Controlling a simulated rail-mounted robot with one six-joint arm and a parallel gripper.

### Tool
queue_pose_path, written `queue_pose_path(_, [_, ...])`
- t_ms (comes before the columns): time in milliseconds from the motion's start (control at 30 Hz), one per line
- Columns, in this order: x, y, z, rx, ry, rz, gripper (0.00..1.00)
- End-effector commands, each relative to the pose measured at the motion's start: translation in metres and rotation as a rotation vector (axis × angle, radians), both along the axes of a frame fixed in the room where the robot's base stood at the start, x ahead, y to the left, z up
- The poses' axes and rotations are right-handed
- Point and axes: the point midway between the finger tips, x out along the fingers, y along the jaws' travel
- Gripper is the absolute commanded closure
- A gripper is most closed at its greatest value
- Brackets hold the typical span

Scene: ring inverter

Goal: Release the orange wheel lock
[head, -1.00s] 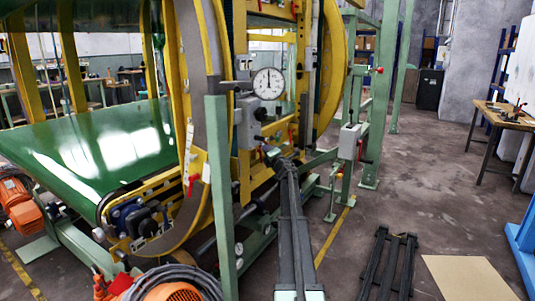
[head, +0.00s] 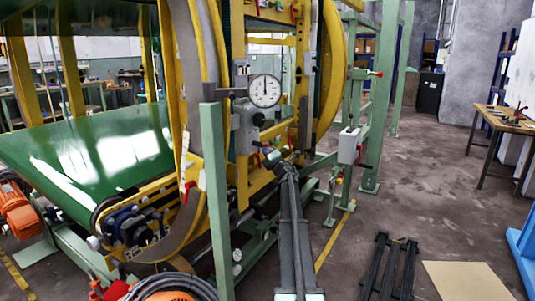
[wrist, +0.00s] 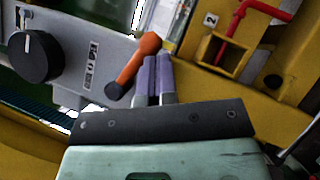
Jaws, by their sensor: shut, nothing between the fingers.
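An orange lever (wrist: 139,62) with a black end shows in the wrist view, tilted, beside the grey control panel; I take it to be the wheel lock. My gripper (wrist: 153,78) has its two purple-grey fingers together, just right of the lever. They overlap or nearly touch it in the picture; I cannot tell if they make contact. In the head view my gripper (head: 267,152) is at the yellow ring machine (head: 243,180), below the dial gauge. The orange lever cannot be made out there.
A black knob (wrist: 34,56) sits on the panel's left. A red bent handle (wrist: 245,17) is on the yellow frame at the right. A round dial gauge (head: 265,90) is above my gripper. A green post (head: 217,200) stands left of my arm.

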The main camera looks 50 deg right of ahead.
Motion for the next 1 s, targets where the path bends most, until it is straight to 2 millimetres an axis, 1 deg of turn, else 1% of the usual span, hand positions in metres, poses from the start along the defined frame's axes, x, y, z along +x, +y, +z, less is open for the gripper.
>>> queue_pose_path(233, [0.0,-0.002,0.0,0.002,0.0,-0.002,1.0])
queue_pose_path(333, [0.0,0.0,-0.006,0.002,0.0,-0.002,1.0])
queue_pose_path(467, [-0.003,0.006,-0.025,0.001,0.0,0.003,1.0])
queue_pose_path(567, [-0.005,0.013,-0.046,0.0,0.0,0.007,1.0])
queue_pose_path(667, [-0.026,0.013,-0.056,0.001,-0.001,0.004,1.0])
queue_pose_path(800, [-0.056,0.013,-0.075,0.0,0.0,0.005,1.0])
queue_pose_path(900, [-0.074,0.013,-0.085,0.001,0.0,0.006,1.0])
queue_pose_path(1000, [-0.086,0.012,-0.09,-0.001,0.0,0.006,1.0])
